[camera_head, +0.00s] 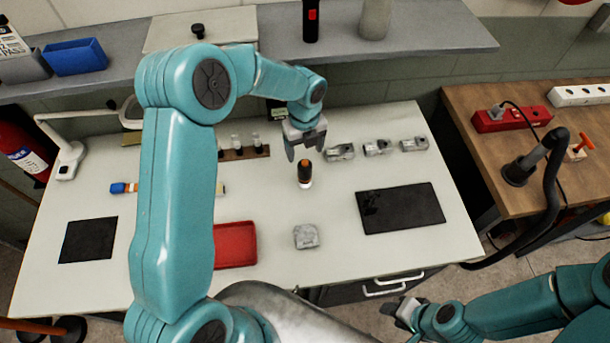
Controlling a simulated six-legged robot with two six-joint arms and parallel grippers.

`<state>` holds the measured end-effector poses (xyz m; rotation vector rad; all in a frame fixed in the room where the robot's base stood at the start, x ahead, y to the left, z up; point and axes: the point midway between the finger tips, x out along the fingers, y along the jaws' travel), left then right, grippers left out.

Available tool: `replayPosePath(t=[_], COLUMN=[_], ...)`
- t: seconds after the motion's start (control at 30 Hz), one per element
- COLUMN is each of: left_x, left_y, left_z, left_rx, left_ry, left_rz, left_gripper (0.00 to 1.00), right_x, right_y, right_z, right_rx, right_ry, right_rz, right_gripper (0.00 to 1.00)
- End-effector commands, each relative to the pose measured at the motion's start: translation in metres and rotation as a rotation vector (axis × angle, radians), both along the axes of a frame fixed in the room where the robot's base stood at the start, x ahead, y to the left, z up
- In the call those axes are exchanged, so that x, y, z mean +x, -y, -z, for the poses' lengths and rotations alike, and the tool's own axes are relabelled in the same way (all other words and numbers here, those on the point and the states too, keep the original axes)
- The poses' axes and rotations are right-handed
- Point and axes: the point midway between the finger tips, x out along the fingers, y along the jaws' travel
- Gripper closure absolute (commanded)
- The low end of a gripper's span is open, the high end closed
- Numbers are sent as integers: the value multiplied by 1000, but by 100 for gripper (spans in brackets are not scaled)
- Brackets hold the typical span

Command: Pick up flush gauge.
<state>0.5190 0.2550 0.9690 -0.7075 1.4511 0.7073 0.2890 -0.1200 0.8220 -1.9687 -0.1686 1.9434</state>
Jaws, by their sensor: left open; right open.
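A small upright cylinder (305,174), black with an orange top and a white base, stands on the pale table; I cannot tell for sure if it is the flush gauge. My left gripper (306,146) is just beyond and above it, open and empty, fingers pointing down. A small dark device with a greenish display (278,110) is partly hidden behind my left arm and could also be a gauge. My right gripper (398,314) is open, low at the front beyond the table edge, away from the cylinder; its fingers are small in view.
Several grey metal parts (377,147) line the back right of the table. A dark mat (401,208) lies right, a grey block (306,236) and red tray (235,245) in front. A rack (244,153) with small bottles stands left of my gripper. My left arm hides part of the table.

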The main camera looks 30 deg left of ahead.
Motion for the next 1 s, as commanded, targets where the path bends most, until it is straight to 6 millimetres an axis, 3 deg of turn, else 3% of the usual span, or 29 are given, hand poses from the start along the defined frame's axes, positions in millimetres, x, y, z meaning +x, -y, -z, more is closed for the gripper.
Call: replayPosePath(t=[0.03,0.1,0.47,0.7,1.0], left_x=[-1,-2,0,-2,-1], left_y=[1,1,1,3,2], left_z=[25,39,66,107,109], left_rx=[0,-1,-1,-1,-1], left_ry=[-3,-2,-1,-2,-1], left_rz=[0,1,0,-2,-2], left_gripper=[27,27,27,27,30], right_x=[0,0,0,0,0], right_y=[0,0,0,0,0], right_z=[20,30,49,80,81], right_rx=[0,0,0,0,0], right_ry=[0,0,1,0,0], right_rz=[1,1,0,0,0], right_gripper=[57,57,57,57,57])
